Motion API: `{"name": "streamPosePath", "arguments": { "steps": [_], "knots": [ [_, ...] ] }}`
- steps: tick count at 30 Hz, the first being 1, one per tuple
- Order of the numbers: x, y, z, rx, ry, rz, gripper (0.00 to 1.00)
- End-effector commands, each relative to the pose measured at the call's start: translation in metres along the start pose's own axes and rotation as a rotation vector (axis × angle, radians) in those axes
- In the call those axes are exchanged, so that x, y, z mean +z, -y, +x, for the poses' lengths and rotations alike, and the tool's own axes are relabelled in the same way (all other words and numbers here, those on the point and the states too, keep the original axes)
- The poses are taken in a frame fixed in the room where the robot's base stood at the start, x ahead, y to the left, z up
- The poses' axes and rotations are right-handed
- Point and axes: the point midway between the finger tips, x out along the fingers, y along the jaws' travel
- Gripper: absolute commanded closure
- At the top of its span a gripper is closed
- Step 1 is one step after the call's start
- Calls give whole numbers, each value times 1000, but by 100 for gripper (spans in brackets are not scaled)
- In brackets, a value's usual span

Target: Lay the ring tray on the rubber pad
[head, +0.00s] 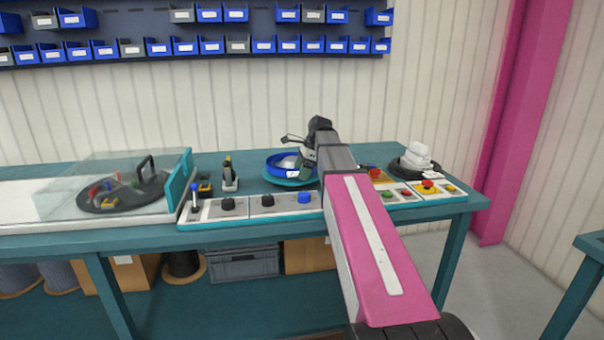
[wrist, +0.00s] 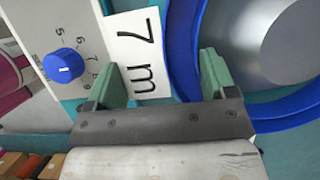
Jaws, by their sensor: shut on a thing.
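The ring tray (head: 278,164) is a round blue rim with a grey middle and a white label on its near side. It shows in the head view near the bench's middle, and its blue rim also fills the right of the wrist view (wrist: 183,60). My gripper (head: 306,168) is at its right side, with green fingers (wrist: 160,82) on either side of the rim and the "7 m" label. It is shut on the tray. A round teal disc (head: 283,183) shows beneath the tray; I cannot tell whether this is the rubber pad or whether they touch.
A control panel (head: 235,207) with knobs and a lever runs along the bench's front edge. A clear cover (head: 100,180) stands at left over a dark disc with tools. A dark round base (head: 398,168) with white items is at right. Blue bins hang behind.

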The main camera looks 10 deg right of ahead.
Motion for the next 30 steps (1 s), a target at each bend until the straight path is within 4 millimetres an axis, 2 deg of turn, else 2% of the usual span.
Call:
{"name": "streamPosePath", "arguments": {
  "steps": [30],
  "knots": [
    [3,0,-8,0,0,0,84]
  ]
}}
